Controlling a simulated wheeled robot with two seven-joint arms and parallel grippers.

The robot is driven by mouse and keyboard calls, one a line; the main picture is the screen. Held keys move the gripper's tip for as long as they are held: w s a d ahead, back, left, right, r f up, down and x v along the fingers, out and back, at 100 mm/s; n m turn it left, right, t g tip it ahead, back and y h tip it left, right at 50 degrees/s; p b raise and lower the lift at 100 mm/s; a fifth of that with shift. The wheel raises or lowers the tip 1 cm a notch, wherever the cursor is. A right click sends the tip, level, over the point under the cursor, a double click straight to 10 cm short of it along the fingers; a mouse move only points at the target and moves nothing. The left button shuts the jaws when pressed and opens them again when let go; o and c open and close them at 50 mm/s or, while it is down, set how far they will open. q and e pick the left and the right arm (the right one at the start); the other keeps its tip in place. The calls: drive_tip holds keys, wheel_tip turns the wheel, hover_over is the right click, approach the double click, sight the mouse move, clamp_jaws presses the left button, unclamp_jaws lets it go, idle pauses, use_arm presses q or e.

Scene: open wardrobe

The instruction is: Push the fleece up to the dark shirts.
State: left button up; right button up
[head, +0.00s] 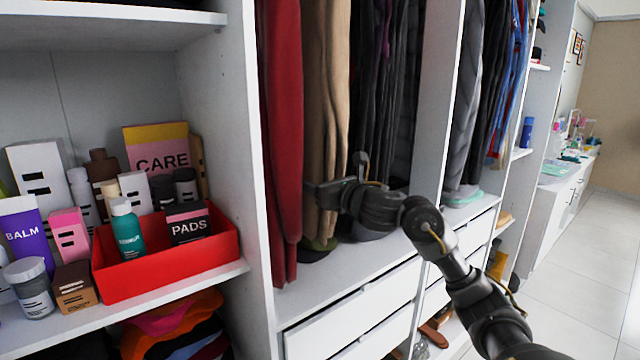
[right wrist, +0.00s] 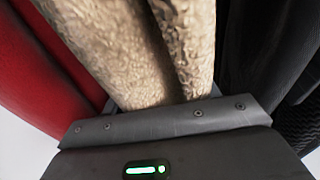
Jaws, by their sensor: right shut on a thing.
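The beige fleece (head: 328,90) hangs in the middle wardrobe bay, to the right of a red garment. The dark shirts (head: 398,90) hang to its right; in the head view hardly any gap shows between them. My right gripper (head: 322,193) is at the lower part of the fleece and is shut on it. In the right wrist view the fleece (right wrist: 115,45) rises in folds directly above the gripper's edge, with the dark shirts (right wrist: 262,50) at the right. The fingertips are mostly hidden. My left gripper is not in view.
The red garment (head: 283,130) hangs between the fleece and the white left divider (head: 238,150). Further left, a red bin (head: 165,265) and several bottles and boxes stand on a shelf. White drawers (head: 375,310) are below. A divider (head: 443,100) stands right of the shirts.

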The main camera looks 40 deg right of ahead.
drive_tip(key=shift+d, duration=0.4)
drive_tip(key=shift+d+b, duration=0.3)
drive_tip(key=shift+d, duration=0.15)
drive_tip(key=o, duration=1.3)
drive_tip(key=shift+o, duration=1)
drive_tip(key=shift+a+r, duration=0.15)
drive_tip(key=shift+s, duration=0.15)
